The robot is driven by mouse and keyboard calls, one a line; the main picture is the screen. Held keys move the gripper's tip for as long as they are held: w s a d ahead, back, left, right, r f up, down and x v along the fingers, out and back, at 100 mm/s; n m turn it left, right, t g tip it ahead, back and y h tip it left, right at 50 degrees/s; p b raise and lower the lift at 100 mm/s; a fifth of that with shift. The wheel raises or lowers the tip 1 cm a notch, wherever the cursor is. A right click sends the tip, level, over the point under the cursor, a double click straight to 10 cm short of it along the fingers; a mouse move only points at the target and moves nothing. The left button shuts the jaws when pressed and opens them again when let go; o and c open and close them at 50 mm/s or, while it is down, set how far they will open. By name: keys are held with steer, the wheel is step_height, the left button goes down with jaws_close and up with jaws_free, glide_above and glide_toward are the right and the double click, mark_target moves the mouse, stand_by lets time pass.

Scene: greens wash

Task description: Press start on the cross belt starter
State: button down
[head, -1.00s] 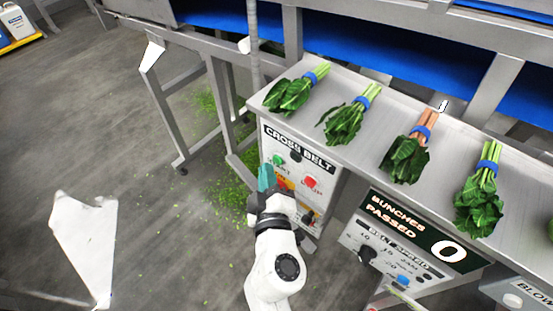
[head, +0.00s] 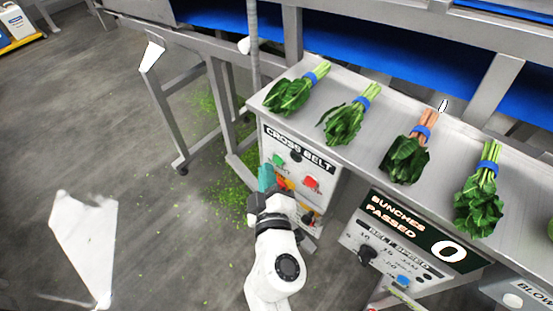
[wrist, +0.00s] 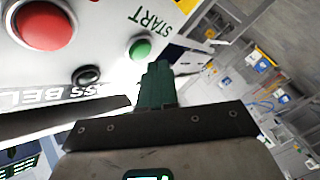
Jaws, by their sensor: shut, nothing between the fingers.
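The cross belt starter (head: 325,176) is a white panel labelled "CROSS BELT" under the steel shelf's left end. Its green start button (head: 278,160) is at the panel's upper left, and it shows larger in the wrist view (wrist: 140,49) beside the word START. A red button (head: 310,182) sits to its right and is large in the wrist view (wrist: 43,26). A black knob (wrist: 87,75) is also on the panel. My gripper (head: 266,172) has teal fingers, shut and empty. In the wrist view the fingertips (wrist: 157,72) are close to the green button; whether they touch it I cannot tell.
Several banded bunches of greens lie on the steel shelf (head: 382,122) above the panel. A "BUNCHES PASSED" display reading 0 (head: 447,250) and a belt-speed panel (head: 390,262) stand to the right. Leaf scraps litter the floor (head: 120,130), otherwise open at left.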

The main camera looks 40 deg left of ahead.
steer(key=shift+w, duration=0.15)
steer(key=shift+w, duration=0.3)
steer(key=shift+w+d, duration=0.1)
steer(key=shift+w, duration=0.35)
stand_by(1.1)
steer(key=shift+s, duration=0.85)
steer(key=shift+s, duration=0.1)
steer(key=s, duration=0.1)
steer(key=s+b, duration=0.1)
steer(key=s, duration=0.1)
steer(key=s+b, duration=0.1)
steer(key=s, duration=0.1)
steer(key=shift+a, duration=0.25)
